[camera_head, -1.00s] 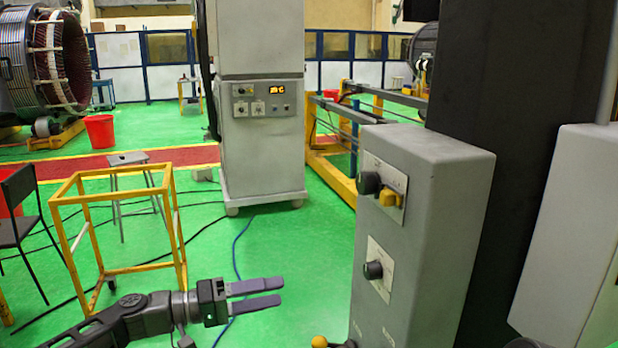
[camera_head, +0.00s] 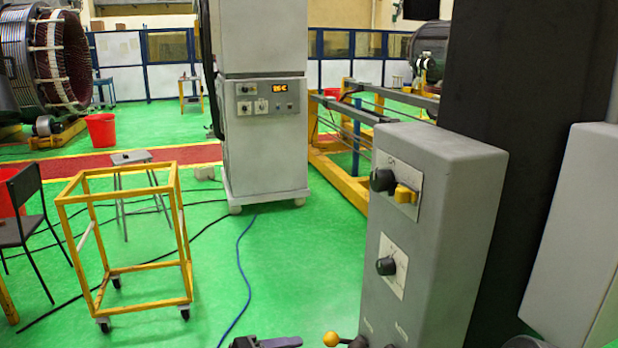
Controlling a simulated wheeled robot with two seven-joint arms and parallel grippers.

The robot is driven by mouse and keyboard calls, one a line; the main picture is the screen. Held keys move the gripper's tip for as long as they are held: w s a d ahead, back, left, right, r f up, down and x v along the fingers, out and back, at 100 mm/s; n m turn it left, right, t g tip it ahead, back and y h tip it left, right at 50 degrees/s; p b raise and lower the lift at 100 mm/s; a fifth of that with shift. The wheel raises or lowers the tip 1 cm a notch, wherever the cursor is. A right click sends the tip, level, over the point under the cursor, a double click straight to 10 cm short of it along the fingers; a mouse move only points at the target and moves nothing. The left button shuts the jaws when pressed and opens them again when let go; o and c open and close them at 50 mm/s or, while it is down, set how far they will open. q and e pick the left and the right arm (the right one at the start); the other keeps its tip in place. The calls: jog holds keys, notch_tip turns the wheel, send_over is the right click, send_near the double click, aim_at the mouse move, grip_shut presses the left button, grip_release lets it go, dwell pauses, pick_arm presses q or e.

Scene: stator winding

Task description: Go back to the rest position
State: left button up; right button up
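My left gripper (camera_head: 285,342) shows only at the bottom edge of the head view, left of the grey control box (camera_head: 435,235). Its dark body and part of one grey finger are in the picture; the rest is cut off, so I cannot tell whether it is open or shut. No held thing shows in the visible part. My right gripper is not in view.
The grey control box has black knobs, a yellow switch (camera_head: 404,194) and a yellow-knobbed lever (camera_head: 332,339) at its bottom. A yellow wheeled frame (camera_head: 128,180) stands left. A grey cabinet (camera_head: 264,150) stands behind. Green floor between them is clear except for cables.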

pick_arm(q)
jog(key=s+d+f+g+y, duration=0.35)
jog(key=s+f, duration=0.85)
jog(key=f, duration=0.5)
jog(key=s+a+f+m+g+y+p, duration=0.1)
jog(key=s+f, duration=0.3)
jog(key=s, duration=0.5)
jog(key=s+a+f+m+g+y+p, duration=0.1)
jog(key=s+a+f+m+g+y, duration=0.1)
jog(key=s, duration=0.8)
jog(key=shift+s+a+f+y, duration=0.15)
jog(key=shift+a+f+y, duration=0.5)
jog(key=shift+a+f, duration=0.85)
jog(key=shift+o, duration=0.2)
jog(key=shift+d+f, duration=0.2)
jog(key=shift+d, duration=0.05)
